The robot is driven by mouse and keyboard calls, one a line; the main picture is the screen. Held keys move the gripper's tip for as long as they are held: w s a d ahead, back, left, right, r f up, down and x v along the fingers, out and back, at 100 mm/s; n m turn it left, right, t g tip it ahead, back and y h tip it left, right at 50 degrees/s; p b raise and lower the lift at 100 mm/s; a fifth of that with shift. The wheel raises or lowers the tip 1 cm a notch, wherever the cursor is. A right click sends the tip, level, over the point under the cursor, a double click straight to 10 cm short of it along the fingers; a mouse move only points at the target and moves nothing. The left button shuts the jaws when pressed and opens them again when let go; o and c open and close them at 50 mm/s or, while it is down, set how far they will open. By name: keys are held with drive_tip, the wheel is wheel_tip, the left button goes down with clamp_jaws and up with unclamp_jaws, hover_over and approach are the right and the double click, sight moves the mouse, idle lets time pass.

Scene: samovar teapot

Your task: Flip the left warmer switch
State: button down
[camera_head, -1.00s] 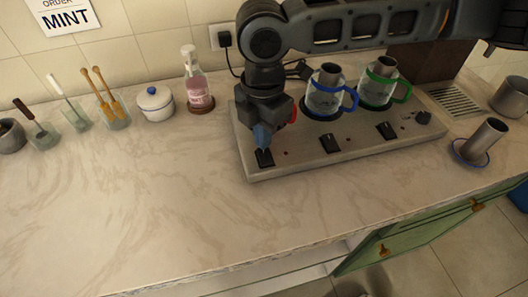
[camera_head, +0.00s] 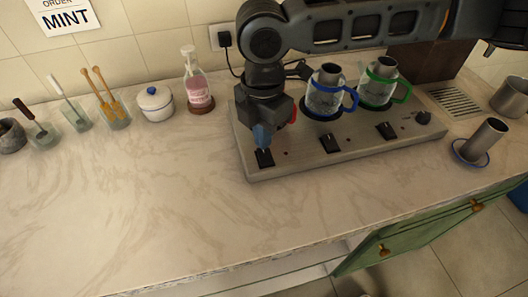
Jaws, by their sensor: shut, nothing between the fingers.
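The grey warmer base (camera_head: 300,160) stands on the counter against the wall, with several black controls along its front edge. The left warmer switch (camera_head: 264,158) is the black rocker at the front left corner. My gripper (camera_head: 263,146) points down with its blue-grey fingertips shut, right above or touching the top of this switch; I cannot tell if they touch. The middle switch (camera_head: 331,143) and the right switch (camera_head: 386,131) sit further along the same edge. Which way the left switch is tilted is too small to tell.
A blue-handled glass pot (camera_head: 325,97) and a green-handled glass pot (camera_head: 378,88) stand on the warmer. A metal cup (camera_head: 483,138) on a blue saucer is at the right. The front counter is clear.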

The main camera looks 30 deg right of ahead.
drive_tip(key=shift+f+b, duration=0.5)
drive_tip(key=shift+f, duration=0.45)
idle(0.8)
drive_tip(key=shift+r+p, duration=3.2)
drive_tip(key=shift+r, duration=0.35)
